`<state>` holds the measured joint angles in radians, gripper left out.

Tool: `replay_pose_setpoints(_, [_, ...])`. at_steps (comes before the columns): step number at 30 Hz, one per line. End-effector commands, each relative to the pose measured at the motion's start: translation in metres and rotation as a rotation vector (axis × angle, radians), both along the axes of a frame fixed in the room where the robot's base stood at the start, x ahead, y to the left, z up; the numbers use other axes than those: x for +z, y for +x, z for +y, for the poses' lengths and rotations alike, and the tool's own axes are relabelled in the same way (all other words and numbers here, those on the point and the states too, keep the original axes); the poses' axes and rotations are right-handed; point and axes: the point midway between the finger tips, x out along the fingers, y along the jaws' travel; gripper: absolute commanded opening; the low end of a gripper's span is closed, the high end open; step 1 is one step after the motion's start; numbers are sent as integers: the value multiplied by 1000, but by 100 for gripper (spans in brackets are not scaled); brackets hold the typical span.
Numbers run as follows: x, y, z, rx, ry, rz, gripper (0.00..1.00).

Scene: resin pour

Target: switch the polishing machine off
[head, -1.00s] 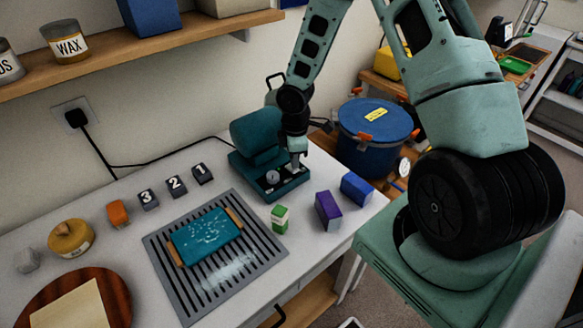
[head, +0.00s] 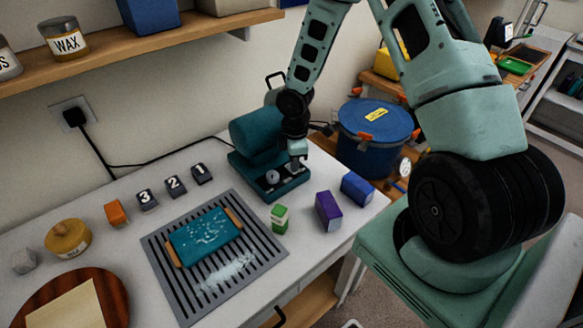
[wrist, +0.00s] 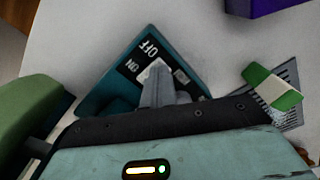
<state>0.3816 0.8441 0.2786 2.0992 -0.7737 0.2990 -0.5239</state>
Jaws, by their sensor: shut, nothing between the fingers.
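The polishing machine (head: 254,133) is a teal unit at the back right of the white table, with a round motor body and a flat base. In the wrist view its base (wrist: 118,75) carries a black switch plate (wrist: 133,62) marked OFF and ON. My gripper (head: 295,166) is shut and empty, pointing down at the front of the base. In the wrist view my gripper (wrist: 158,72) has its fingertips over the switch plate beside the lettering. The fingers hide part of the switch, so its position and any contact cannot be told.
A green-and-white block (head: 279,218), a purple block (head: 328,211) and a blue block (head: 357,188) stand in front and to the right. A slotted grey tray (head: 188,299) holds a teal board (head: 205,237). A blue lidded pot (head: 376,130) stands behind right.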

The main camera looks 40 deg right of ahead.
Motion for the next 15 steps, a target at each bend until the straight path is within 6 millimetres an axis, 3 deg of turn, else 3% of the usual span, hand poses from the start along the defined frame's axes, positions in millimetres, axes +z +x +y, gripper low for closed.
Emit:
replay_pose_setpoints(5, [1, 0, 0, 0, 0, 1, 0])
replay_pose_setpoints(15, [27, 0, 0, 1, 0, 1, 0])
